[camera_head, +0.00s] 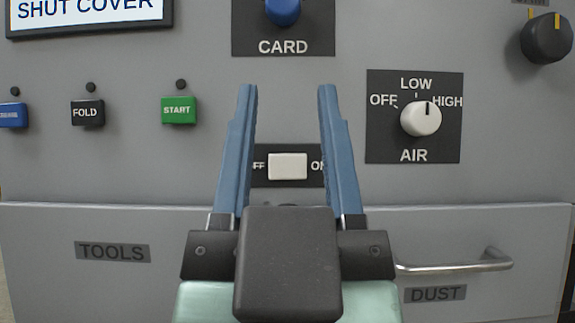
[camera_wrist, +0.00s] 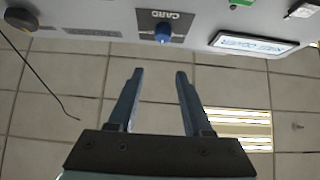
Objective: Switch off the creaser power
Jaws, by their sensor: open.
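A white rocker switch (camera_head: 288,166) sits on a dark plate on the grey machine front, with "ON" at its right and a partly hidden "OFF" at its left. No name for this switch can be read; the lower part of its plate is hidden by my gripper. My gripper (camera_head: 287,88) is open and empty, with its two blue fingers on either side of the switch in the head view. The wrist view shows the same open fingers (camera_wrist: 158,72) below the blue CARD knob (camera_wrist: 162,33). Whether the fingers touch the panel cannot be told.
Green START (camera_head: 179,110) and black FOLD (camera_head: 88,112) buttons are at left. A white AIR knob (camera_head: 421,119) is at right, its mark near HIGH. A dark knob (camera_head: 546,38) is at upper right. Below are TOOLS and DUST drawers, with a metal handle (camera_head: 455,264) sticking out.

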